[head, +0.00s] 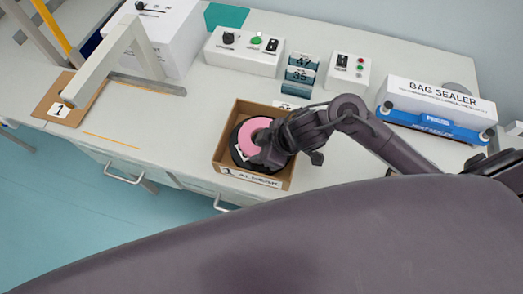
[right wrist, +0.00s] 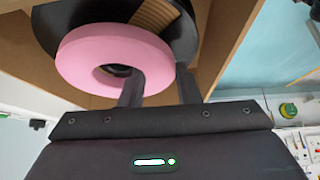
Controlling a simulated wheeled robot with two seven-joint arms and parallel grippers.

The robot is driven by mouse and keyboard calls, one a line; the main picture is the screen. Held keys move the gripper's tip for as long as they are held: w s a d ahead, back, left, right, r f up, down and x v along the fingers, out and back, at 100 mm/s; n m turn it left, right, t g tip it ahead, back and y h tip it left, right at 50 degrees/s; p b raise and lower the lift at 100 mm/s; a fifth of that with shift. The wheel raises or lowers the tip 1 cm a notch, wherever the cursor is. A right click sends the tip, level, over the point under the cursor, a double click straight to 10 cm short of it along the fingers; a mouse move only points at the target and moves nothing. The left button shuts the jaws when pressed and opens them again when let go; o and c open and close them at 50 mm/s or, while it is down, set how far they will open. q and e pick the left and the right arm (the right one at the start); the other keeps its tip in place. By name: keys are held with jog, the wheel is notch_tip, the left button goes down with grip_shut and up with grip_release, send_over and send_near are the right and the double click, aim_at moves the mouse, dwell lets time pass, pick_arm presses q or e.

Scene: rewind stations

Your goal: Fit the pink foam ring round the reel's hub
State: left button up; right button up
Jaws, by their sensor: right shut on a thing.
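The pink foam ring (head: 247,134) shows over the black reel (head: 236,152), which sits in an open cardboard box (head: 217,151). My right gripper (head: 263,150) reaches into the box from the right. In the right wrist view the gripper (right wrist: 158,86) is shut on the ring (right wrist: 85,57), with one finger at the ring's hole and the other outside its rim. The black reel (right wrist: 183,32) with tan windings is right behind the ring. The hub is mostly hidden, and I cannot tell whether the ring surrounds it. My left gripper is not in view.
A bag sealer (head: 430,103) stands at the right of the bench. Control boxes (head: 243,52) and teal numbered blocks (head: 300,74) stand behind the cardboard box. A grey frame on a brown base (head: 62,104) stands at the left. The bench left of the box is clear.

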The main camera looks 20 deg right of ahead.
jog(key=f, duration=0.1)
jog(key=s+f, duration=0.1)
jog(key=shift+s+d+f+g, duration=0.2)
jog(key=shift+s+f+g, duration=0.1)
jog(key=o, duration=0.7)
jog(key=shift+o, duration=1.1)
jog(key=shift+s, duration=0.15)
jog(key=shift+r, duration=0.2)
jog(key=r, duration=0.1)
jog(key=d+r+p, duration=0.1)
jog(key=r, duration=0.1)
jog(key=d+r+p, duration=0.1)
jog(key=r, duration=0.1)
jog(key=shift+w+r, duration=0.2)
jog(key=shift+w, duration=0.1)
jog(key=p+v, duration=0.1)
jog(key=v, duration=0.6)
jog(key=shift+s+a+r, duration=0.1)
jog(key=shift+s+r, duration=0.05)
